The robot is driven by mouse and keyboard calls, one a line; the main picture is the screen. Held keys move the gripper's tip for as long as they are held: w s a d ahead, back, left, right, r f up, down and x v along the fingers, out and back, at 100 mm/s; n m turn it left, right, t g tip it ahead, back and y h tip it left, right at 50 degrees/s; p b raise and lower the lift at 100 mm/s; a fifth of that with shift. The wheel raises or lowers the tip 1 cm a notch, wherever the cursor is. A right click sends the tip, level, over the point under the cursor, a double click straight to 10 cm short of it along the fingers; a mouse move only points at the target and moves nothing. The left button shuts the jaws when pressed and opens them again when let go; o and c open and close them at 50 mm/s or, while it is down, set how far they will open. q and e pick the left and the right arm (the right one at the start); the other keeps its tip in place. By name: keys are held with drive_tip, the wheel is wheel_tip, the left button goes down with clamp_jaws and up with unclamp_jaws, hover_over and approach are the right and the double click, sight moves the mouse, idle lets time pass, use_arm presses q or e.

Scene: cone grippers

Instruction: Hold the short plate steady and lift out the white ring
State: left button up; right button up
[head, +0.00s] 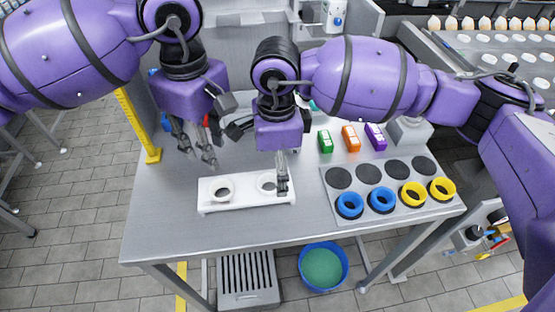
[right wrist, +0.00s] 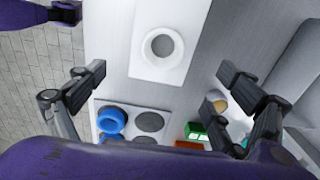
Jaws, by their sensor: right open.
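The short white plate (head: 245,203) lies near the front of the grey table, and part of it shows in the right wrist view (right wrist: 145,60). One white ring (head: 223,181) is at its left end. Another white ring (head: 265,176) is at its right end, partly behind my right gripper; it shows whole in the right wrist view (right wrist: 148,47). My right gripper (head: 282,178) is over the plate's right end, fingers open on either side of the ring in its wrist view. My left gripper (head: 197,151) is open and empty, behind and above the plate's left end.
To the right lies a grey board (head: 345,216) with dark discs, blue rings (head: 349,206) and yellow rings (head: 412,193). Green (head: 325,142), orange (head: 351,138) and purple (head: 376,136) blocks stand behind it. The table left of the plate is clear. A blue bucket (head: 323,267) is below.

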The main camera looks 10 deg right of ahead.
sight(249, 192)
wheel_tip(249, 192, down, 7)
idle(0.4)
drive_tip(key=c, duration=1.5)
drive_tip(key=shift+o, duration=0.2)
